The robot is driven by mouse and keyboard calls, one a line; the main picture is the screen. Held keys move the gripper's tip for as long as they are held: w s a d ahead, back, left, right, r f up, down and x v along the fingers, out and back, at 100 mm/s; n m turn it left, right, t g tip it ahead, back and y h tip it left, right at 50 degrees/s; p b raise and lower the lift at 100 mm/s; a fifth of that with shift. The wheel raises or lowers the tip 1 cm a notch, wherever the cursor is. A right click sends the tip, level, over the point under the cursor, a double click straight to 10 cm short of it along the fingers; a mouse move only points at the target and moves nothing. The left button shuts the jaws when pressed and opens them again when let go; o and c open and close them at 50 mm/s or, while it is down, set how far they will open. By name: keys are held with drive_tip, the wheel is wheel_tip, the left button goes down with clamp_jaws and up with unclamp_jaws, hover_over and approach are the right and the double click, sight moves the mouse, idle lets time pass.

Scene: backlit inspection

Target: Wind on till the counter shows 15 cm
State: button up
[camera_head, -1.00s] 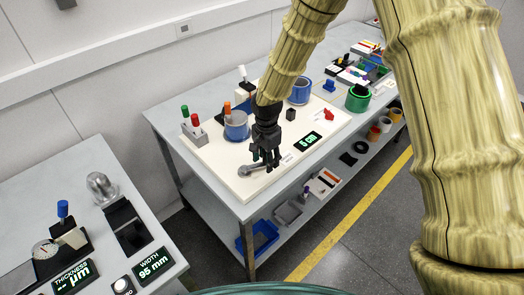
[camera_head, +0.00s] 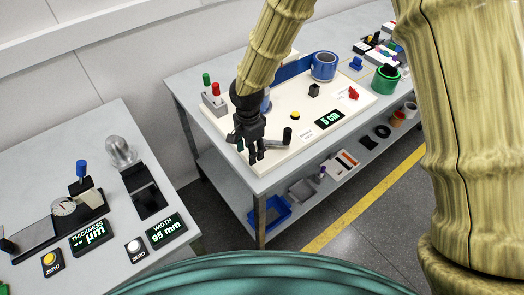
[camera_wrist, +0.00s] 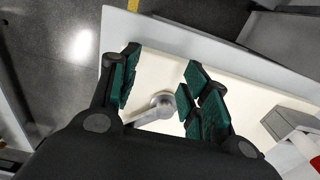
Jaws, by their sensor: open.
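The counter display (camera_head: 329,119) on the cream board shows small green digits that look like 5 cm. The crank lies near the board's front left corner. Its dark upright handle (camera_head: 287,135) stands just right of my gripper in the head view. My gripper (camera_head: 254,156) is open, pointing down over the crank, with nothing held. In the wrist view the crank's grey round end (camera_wrist: 162,104) shows between the green-padded fingers, and its arm runs lower left behind my gripper. A blue roll (camera_head: 324,66) with a blue band stands at the board's back.
A grey holder (camera_head: 214,104) with green and red handles stands left of my gripper. A yellow button (camera_head: 295,115), a black block (camera_head: 314,90) and a red part (camera_head: 353,93) sit on the board. A separate bench (camera_head: 110,165) with gauges is at left.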

drive_tip(key=w+a, duration=0.2)
drive_tip(key=a, duration=0.1)
drive_tip(key=w, duration=0.3)
drive_tip(key=w+a, duration=0.1)
drive_tip(key=w, duration=0.1)
drive_tip(key=shift+w+f, duration=0.1)
drive_tip(key=shift+w, duration=0.1)
drive_tip(key=w, duration=0.1)
drive_tip(key=w+d, duration=0.1)
drive_tip(key=w, duration=0.1)
drive_tip(key=w+d, duration=0.1)
drive_tip(key=shift+w+d, duration=0.25)
drive_tip(key=d, duration=0.2)
drive_tip(key=w+d, duration=0.1)
drive_tip(key=d, duration=0.1)
drive_tip(key=w+d+p, duration=0.1)
drive_tip(key=d, duration=0.1)
drive_tip(key=shift+w, duration=0.15)
drive_tip(key=s+d, duration=0.1)
drive_tip(key=d, duration=0.2)
drive_tip(key=s+d+p, duration=0.1)
drive_tip(key=d, duration=0.1)
drive_tip(key=shift+s+d, duration=0.1)
drive_tip(key=shift+s, duration=0.25)
drive_tip(key=shift+s+d, duration=0.15)
drive_tip(key=shift+d, duration=0.05)
drive_tip(key=shift+c, duration=0.3)
clamp_jaws()
